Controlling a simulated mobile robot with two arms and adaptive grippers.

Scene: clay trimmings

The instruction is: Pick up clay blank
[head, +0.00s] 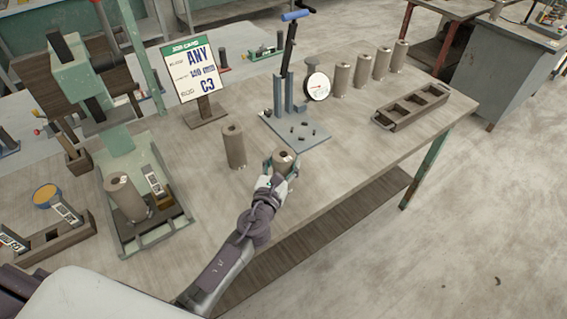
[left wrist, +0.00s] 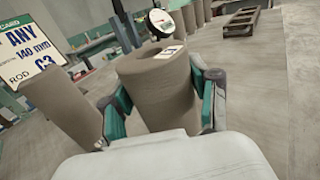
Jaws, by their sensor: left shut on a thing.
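A grey-brown cylindrical clay blank (head: 282,161) with a hole in its top and a small white label stands near the front of the table. My left gripper (head: 279,168) is shut on it, and the left wrist view shows the blank (left wrist: 157,90) between its green-padded fingers. I cannot tell whether its base touches the table. A second blank (head: 234,146) stands just left of it, apart from the gripper. Another blank (head: 124,197) stands on the green machine's tray at the left. Several more blanks (head: 362,70) stand in a row at the back right. My right gripper is out of view.
A job card (head: 195,72) reading ANY, 140 mm, ROD C3 stands behind the blanks. A lever press with a dial (head: 317,86) stands behind the held blank. A divided wooden tray (head: 411,105) lies at the right. The table's front right is clear.

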